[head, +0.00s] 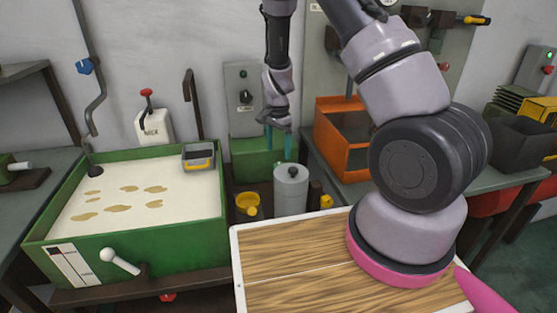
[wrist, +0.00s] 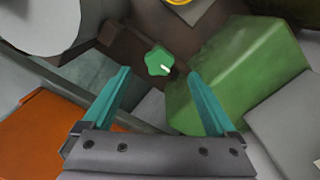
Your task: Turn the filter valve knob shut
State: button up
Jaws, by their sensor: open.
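A green lobed knob (wrist: 158,60) with a white pointer mark shows in the wrist view, on a dark brown bar. Its mark points to the lower right. It is the likely filter valve knob, but no label shows. My gripper (wrist: 159,73) is open, with teal fingers to either side of the knob in the picture. The knob appears beyond the fingertips, and no contact shows. In the head view my gripper (head: 278,154) points down behind the grey lidded canister (head: 291,194). I cannot make out the green knob there.
A green box (head: 251,158) stands beside my gripper, and an orange bin (head: 343,135) is to the right. A green-sided tank (head: 140,277) of pale liquid is at left. A blue knob (head: 84,66) and a red knob (head: 168,297) are away from the gripper.

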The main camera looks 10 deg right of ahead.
jog(key=shift+r, duration=1.9)
jog(key=shift+r, duration=0.1)
jog(key=s+d+r+n+t+y, duration=0.15)
jog(key=s+r, duration=0.25)
jog(key=r, duration=0.9)
jog(key=s+d+r+n+t+y, duration=0.15)
jog(key=s+r, duration=0.25)
jog(key=r, duration=0.8)
jog(key=s+d+r+n+t, duration=0.1)
jog(key=s+r+n+t, duration=0.1)
jog(key=s+r, duration=0.3)
jog(key=s+d+r+n+t+h, duration=0.1)
jog(key=s+d+r+n+t, duration=0.1)
jog(key=s+r, duration=0.4)
jog(key=s, duration=0.5)
jog(key=shift+s+d, duration=0.2)
jog(key=shift+s, duration=0.2)
